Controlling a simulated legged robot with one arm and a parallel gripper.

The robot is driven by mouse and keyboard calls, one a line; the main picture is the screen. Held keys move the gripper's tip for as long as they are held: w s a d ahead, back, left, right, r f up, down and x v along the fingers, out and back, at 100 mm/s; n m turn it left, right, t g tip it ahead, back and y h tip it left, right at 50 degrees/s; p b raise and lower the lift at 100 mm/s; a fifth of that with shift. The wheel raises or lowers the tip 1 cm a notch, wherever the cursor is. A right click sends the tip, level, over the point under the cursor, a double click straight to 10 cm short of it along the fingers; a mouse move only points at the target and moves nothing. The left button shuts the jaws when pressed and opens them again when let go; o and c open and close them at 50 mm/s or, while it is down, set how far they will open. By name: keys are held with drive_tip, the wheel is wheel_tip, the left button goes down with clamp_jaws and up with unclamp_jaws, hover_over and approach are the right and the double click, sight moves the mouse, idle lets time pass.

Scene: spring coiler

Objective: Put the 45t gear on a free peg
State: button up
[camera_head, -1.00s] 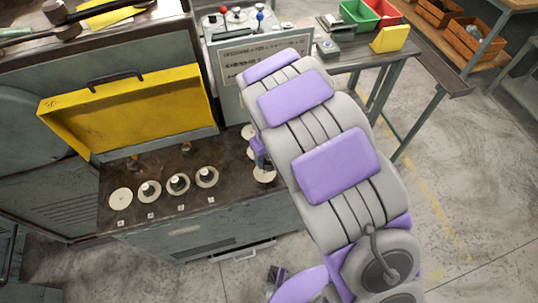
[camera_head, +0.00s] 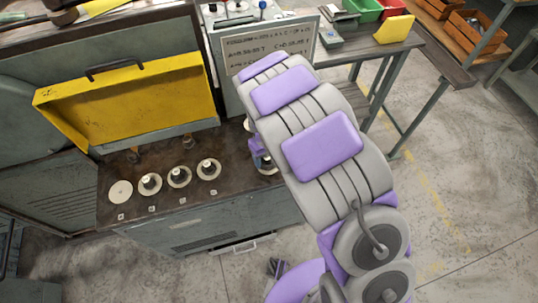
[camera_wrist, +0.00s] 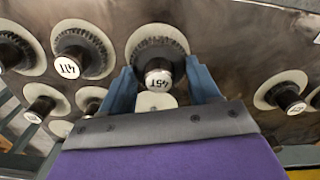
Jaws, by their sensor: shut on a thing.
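The 45t gear (camera_wrist: 158,79) is a dark toothed gear with a pale round flange and a label reading upside down in the wrist view. My gripper (camera_wrist: 162,88) has its two blue fingers on either side of this gear and is shut on it. Whether the gear sits on a peg or is clear of it cannot be told. In the head view my gripper (camera_head: 257,147) is at the right of the bench top, partly hidden by my arm. A bare pale disc (camera_head: 120,192) lies at the left end of the row, with no dark gear on it.
Several gears, such as this one (camera_head: 179,177), stand in a row on the dark bench top (camera_head: 232,178). Another labelled gear (camera_wrist: 70,67) is close to my gripper on the left. An open yellow lid (camera_head: 135,105) rises behind the row. A control box (camera_head: 270,45) stands behind my gripper.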

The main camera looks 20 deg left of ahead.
drive_tip(key=shift+a, duration=0.4)
drive_tip(key=shift+s+d+r, duration=0.1)
drive_tip(key=shift+d+r, duration=0.05)
drive_tip(key=shift+d, duration=1)
drive_tip(key=shift+a, duration=0.8)
drive_tip(key=shift+d, duration=0.65)
drive_tip(key=shift+a+f, duration=0.45)
drive_tip(key=shift+a, duration=0.1)
drive_tip(key=shift+d+f, duration=0.1)
drive_tip(key=shift+d, duration=0.3)
drive_tip(key=o, duration=1.4)
drive_tip(key=shift+a+f, duration=0.1)
drive_tip(key=shift+a, duration=0.05)
